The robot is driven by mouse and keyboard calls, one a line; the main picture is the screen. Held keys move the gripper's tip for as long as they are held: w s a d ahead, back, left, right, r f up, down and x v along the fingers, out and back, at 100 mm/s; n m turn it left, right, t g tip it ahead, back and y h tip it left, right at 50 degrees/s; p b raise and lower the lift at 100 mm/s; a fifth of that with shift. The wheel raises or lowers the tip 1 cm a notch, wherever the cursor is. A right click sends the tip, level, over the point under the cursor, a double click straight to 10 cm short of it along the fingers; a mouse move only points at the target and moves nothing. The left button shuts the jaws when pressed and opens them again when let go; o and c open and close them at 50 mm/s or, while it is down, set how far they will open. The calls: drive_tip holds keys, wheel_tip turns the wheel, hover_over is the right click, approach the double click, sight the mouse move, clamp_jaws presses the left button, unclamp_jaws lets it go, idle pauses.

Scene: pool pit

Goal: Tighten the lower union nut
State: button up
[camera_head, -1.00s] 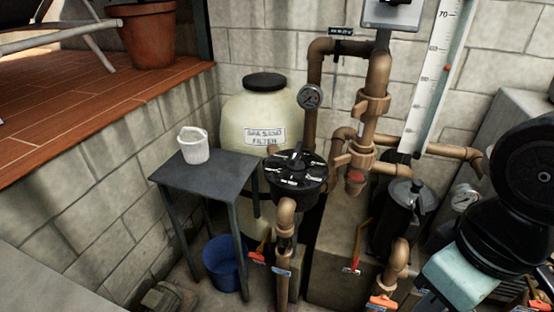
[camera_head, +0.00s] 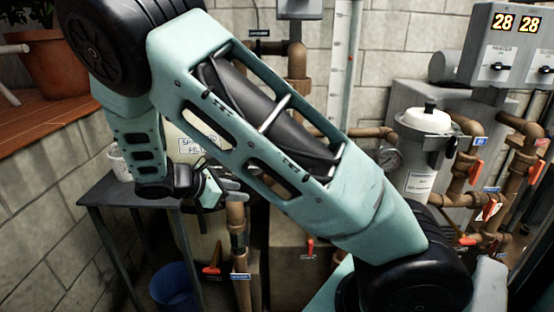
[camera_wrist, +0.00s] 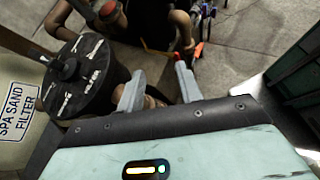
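I cannot make out the lower union nut for certain in either current view. Brown pipe fittings stand upright by the valve (camera_head: 237,220) in the head view, just below my gripper (camera_head: 212,190). The taller brown pipe column (camera_head: 297,62) is mostly hidden behind my arm. In the wrist view my gripper (camera_wrist: 158,77) has its two grey fingers spread apart. A brown pipe part (camera_wrist: 153,100) shows between and behind them, partly hidden by the gripper body. I see no contact with it. The black multiport valve head (camera_wrist: 88,75) is close to the left finger.
The sand filter (camera_wrist: 14,118) stands left in the wrist view. A dark side table (camera_head: 95,193) with a white tub (camera_head: 119,163) and a blue bucket (camera_head: 172,285) are at left. Red-handled valves (camera_head: 309,248) stand low. A white-lidded canister (camera_head: 420,150) is at right.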

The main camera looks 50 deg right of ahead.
drive_tip(key=w+d+r+n+t+h+b, duration=0.1)
drive_tip(key=w+d+r+n+h+b, duration=0.2)
drive_tip(key=w+d+h, duration=0.35)
drive_tip(key=d, duration=0.6)
drive_tip(key=d+p, duration=0.1)
drive_tip(key=d, duration=1.1)
drive_tip(key=shift+s, duration=0.3)
clamp_jaws()
